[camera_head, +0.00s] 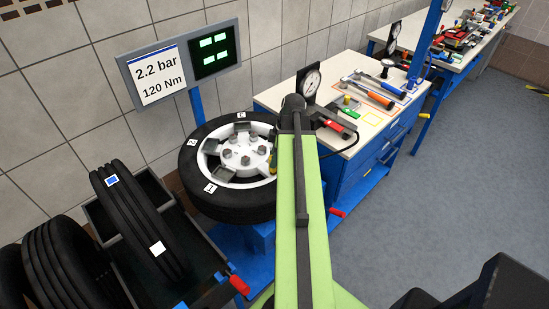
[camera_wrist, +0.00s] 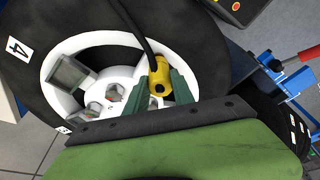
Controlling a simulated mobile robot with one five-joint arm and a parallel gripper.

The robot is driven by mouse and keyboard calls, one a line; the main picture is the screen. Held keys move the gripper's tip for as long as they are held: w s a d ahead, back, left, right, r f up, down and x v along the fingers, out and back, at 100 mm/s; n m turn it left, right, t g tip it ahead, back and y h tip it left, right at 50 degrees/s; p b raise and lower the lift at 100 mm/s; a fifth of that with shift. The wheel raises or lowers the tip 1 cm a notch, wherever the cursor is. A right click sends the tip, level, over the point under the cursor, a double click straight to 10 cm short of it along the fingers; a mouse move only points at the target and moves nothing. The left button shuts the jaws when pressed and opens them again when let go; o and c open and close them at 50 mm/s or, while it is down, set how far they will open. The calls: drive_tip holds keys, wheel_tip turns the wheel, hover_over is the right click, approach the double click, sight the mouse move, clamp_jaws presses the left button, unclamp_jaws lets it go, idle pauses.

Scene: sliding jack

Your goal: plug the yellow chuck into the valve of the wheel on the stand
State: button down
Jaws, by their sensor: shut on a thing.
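The wheel (camera_head: 240,208) lies flat on the blue stand (camera_head: 262,237), with a black tyre and a white rim (camera_head: 205,152). In the wrist view the tyre (camera_wrist: 28,15) and white rim (camera_wrist: 62,62) lie under my gripper. My gripper (camera_wrist: 160,84) has green fingers shut on the yellow chuck (camera_wrist: 159,67), whose round opening shows. A black hose runs up from the chuck. The chuck is over or near the rim's inner edge; I cannot tell its height. I cannot make out the valve.
A white-topped bench (camera_head: 270,96) with a gauge (camera_head: 311,84) and tools stands behind to the right. A tyre rack (camera_head: 96,215) is at left. A sign (camera_head: 158,76) reads 2.2 bar, 120 Nm. The grey floor (camera_head: 450,200) at right is mostly clear.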

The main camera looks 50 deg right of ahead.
drive_tip(key=shift+f+b, duration=0.65)
drive_tip(key=shift+f, duration=0.05)
drive_tip(key=c, duration=1)
unclamp_jaws()
drive_tip(key=p+v, duration=1.7)
drive_tip(key=shift+s+r, duration=0.2)
drive_tip(key=shift+d, duration=0.15)
drive_tip(key=shift+f, duration=0.1)
